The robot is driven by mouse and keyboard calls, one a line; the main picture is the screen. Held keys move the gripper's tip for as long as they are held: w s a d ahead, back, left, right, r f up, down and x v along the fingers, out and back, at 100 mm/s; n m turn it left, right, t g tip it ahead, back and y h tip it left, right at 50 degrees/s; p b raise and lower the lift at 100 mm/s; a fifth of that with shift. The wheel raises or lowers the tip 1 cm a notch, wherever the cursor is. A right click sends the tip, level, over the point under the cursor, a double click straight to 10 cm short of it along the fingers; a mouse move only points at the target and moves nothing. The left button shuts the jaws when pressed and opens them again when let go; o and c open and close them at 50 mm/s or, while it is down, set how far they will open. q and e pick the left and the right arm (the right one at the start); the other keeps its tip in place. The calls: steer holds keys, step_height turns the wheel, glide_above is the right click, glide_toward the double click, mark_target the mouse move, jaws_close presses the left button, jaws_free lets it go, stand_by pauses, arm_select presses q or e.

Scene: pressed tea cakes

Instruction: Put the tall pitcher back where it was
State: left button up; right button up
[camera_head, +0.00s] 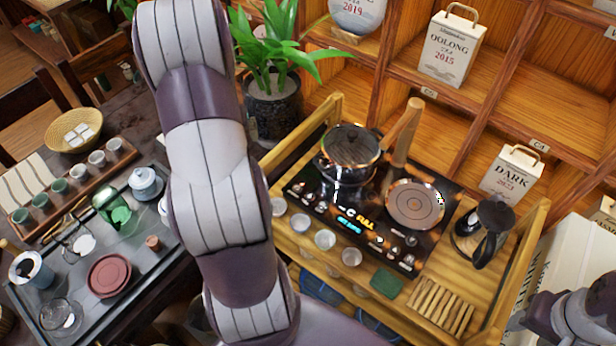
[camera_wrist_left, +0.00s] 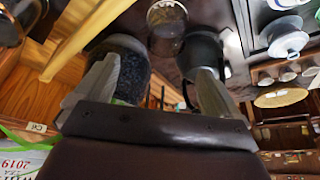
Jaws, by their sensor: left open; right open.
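I cannot tell for sure which vessel is the tall pitcher. A white and blue vessel with a dark inside (camera_head: 30,268) stands at the left end of the dark tea tray (camera_head: 150,268). A green glass vessel (camera_head: 113,210) is on the same tray. In the left wrist view, a round glass-like vessel (camera_wrist_left: 166,18) shows beyond my open left gripper (camera_wrist_left: 160,50), with nothing clearly between the fingers. My left arm crosses the middle of the head view and hides part of the table; its gripper is not seen there. My right gripper (camera_head: 562,312) is open at the lower right, partly cut off.
A wooden cart (camera_head: 480,300) carries a dark hob (camera_head: 300,192) with a glass pot (camera_head: 350,150), several small cups and a black kettle (camera_head: 490,232). A potted plant (camera_head: 272,105) stands behind my left arm. Shelves with tea bags line the back right.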

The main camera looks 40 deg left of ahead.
arm_select(q)
steer(key=w+d+r+m+h, duration=0.1)
steer(key=w+d+m, duration=0.1)
steer(key=d, duration=0.5)
steer(key=w+d+r+m+h, duration=0.1)
steer(key=w+d+m, duration=0.15)
steer(key=d, duration=0.45)
steer(key=s+d+m+g, duration=0.1)
steer(key=s+d+m, duration=0.1)
steer(key=d, duration=0.8)
steer(key=s+d+m+h, duration=0.1)
steer(key=s+d, duration=0.4)
steer(key=d, duration=0.5)
steer(key=shift+s+r+m+g, duration=0.15)
steer(key=shift+r+m+g, duration=0.3)
steer(key=shift+m, duration=0.3)
steer(key=shift+a, duration=0.1)
